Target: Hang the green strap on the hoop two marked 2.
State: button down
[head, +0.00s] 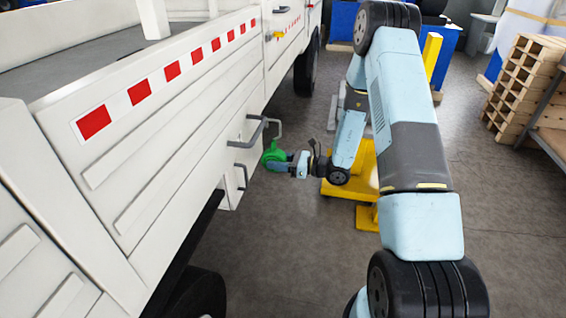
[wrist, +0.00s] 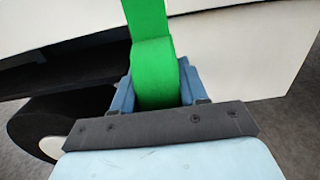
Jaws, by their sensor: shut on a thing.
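The green strap (head: 273,152) is at the end of my gripper (head: 279,164) in the head view, close to the white truck side. In the wrist view the green strap (wrist: 154,66) runs up from between the blue jaws of my gripper (wrist: 158,88), which are shut on it. Grey hoops stick out from the truck side: an upper hoop (head: 246,133) just left of and above the strap, and a lower hoop (head: 241,175) left of and below it. No number 2 is readable on them. I cannot tell whether the strap touches a hoop.
The white truck side (head: 170,130) with red-and-white marking fills the left. A truck wheel (head: 307,68) stands farther back. A yellow stand (head: 350,180) is beside my arm. Wooden crates (head: 525,88) are at the right. Grey floor (head: 300,240) is clear between truck and arm.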

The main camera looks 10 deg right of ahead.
aim_at(264, 166)
jog(key=shift+x, duration=2.5)
jog(key=shift+f, duration=1.4)
jog(key=c, duration=0.5)
grip_release()
